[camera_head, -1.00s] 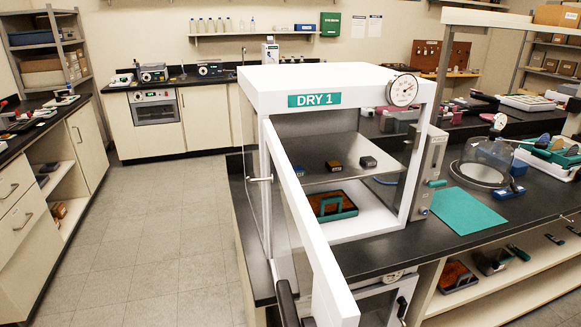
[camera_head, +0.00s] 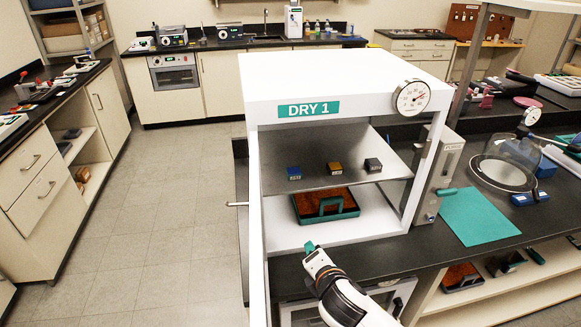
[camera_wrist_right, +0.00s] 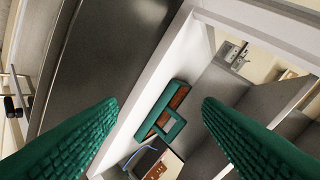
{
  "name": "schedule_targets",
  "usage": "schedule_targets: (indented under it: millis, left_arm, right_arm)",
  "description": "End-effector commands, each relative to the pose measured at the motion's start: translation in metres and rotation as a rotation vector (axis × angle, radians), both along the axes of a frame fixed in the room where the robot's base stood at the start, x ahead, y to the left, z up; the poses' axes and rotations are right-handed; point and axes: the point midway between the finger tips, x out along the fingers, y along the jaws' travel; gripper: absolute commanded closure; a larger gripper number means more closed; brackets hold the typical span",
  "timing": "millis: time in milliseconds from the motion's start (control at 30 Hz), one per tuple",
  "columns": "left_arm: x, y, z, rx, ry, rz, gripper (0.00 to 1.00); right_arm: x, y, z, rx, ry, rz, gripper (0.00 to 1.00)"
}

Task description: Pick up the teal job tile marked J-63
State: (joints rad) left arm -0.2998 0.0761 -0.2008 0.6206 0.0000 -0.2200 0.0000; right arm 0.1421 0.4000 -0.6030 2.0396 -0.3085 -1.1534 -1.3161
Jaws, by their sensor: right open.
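No tile that I can read as J-63 shows. Three small blocks with labels too small to read sit on the middle shelf of the DRY 1 cabinet (camera_head: 350,170): a blue one (camera_head: 294,173), an amber-brown one (camera_head: 334,168) and a dark grey one (camera_head: 373,165). None looks teal. My right gripper (camera_head: 311,247) has teal fingertips and is in front of the cabinet's open front, low and apart from the blocks. In the right wrist view its two fingers (camera_wrist_right: 160,125) are spread with nothing between them. My left gripper is out of view.
A teal tray (camera_head: 345,215) with orange-brown filling and a raised handle sits on the cabinet floor. The shelf edge lies above it. A dial gauge (camera_head: 411,97) is at the cabinet's top right. A teal mat (camera_head: 478,216) and a clear dome (camera_head: 503,165) are on the bench to the right.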

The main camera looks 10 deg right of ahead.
Motion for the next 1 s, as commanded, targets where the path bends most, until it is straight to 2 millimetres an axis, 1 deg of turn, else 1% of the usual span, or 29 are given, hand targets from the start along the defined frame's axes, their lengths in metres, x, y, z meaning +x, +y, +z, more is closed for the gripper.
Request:
schedule_targets:
  millis: [33,100,200,300,333,400,500,800,900,1000]
  left_arm:
    - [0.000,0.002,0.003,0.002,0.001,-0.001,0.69]
    - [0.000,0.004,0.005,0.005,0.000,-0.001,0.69]
    - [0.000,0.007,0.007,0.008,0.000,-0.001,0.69]
    - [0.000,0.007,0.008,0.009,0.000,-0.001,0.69]
    - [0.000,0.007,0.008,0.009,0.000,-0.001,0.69]
    - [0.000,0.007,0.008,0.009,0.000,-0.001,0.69]
    - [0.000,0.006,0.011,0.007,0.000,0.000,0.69]
    - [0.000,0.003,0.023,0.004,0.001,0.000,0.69]
    - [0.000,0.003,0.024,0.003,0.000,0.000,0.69]
    - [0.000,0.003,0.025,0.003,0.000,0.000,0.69]
  right_arm:
    - [0.016,0.002,0.027,-0.147,-0.068,0.083,0.40]
    - [0.031,0.006,0.056,-0.359,-0.149,0.185,0.40]
    - [0.047,0.010,0.090,-0.631,-0.239,0.288,0.40]
    - [0.056,0.013,0.112,-0.822,-0.294,0.348,0.40]
    - [0.057,0.013,0.117,-0.861,-0.306,0.357,0.40]
    - [0.060,0.014,0.123,-0.923,-0.320,0.373,0.40]
    - [0.069,0.014,0.126,-0.954,-0.326,0.379,0.40]
    - [0.115,0.014,0.119,-0.950,-0.324,0.378,0.40]
    - [0.124,0.014,0.117,-0.950,-0.324,0.379,0.40]
    - [0.128,0.015,0.116,-0.948,-0.325,0.380,0.40]
